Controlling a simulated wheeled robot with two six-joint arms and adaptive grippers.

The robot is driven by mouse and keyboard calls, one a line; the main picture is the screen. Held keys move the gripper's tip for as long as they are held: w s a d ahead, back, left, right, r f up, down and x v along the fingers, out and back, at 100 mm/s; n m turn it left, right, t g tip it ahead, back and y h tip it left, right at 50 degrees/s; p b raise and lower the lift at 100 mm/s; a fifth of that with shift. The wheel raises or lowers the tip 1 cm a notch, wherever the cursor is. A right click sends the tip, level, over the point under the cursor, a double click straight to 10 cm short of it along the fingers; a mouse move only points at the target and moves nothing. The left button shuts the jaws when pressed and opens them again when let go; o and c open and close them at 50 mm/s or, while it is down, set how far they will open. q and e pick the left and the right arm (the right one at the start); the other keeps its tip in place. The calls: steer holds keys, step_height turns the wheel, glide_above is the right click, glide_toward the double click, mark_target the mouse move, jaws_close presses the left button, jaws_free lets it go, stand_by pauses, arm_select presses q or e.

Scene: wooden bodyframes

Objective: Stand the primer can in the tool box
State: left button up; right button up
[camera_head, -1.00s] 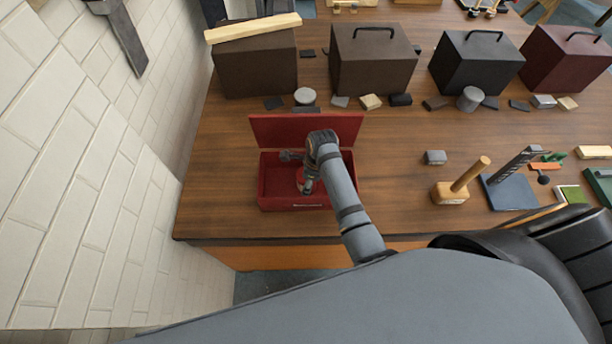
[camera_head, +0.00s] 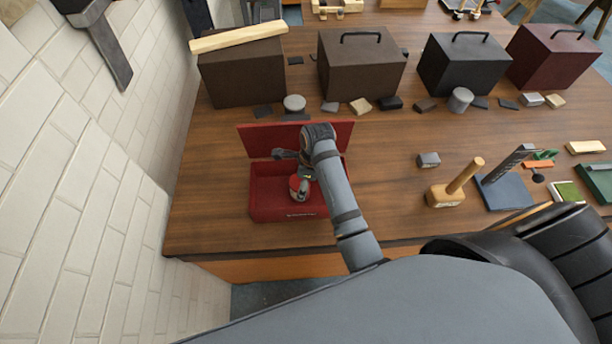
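The open red tool box (camera_head: 268,215) stands near the table's front edge at the left, its lid raised at the back. My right arm comes in from the lower right and reaches over the box. My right gripper (camera_head: 302,180) points down inside it. A small red and grey object, apparently the primer can (camera_head: 295,185), is at the gripper's fingertips, inside the right part of the box. It looks about upright. The fingers are small and partly hidden, so I cannot tell whether they grip it or whether it touches the floor. My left gripper is not in view.
A dark brown case (camera_head: 243,78) with a wooden bar on top, and other handled cases (camera_head: 361,68), line the back. Small blocks and a grey cylinder (camera_head: 460,99) lie before them. A wooden mallet (camera_head: 446,195) stands to the right. A brick wall (camera_head: 80,190) bounds the left.

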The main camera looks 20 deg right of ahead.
steer(key=r, duration=0.4)
steer(key=r+b, duration=0.1)
steer(key=r, duration=0.1)
steer(key=shift+s+d+r, duration=0.3)
steer(key=shift+s+d, duration=0.05)
steer(key=shift+d, duration=0.05)
steer(key=shift+f, duration=0.1)
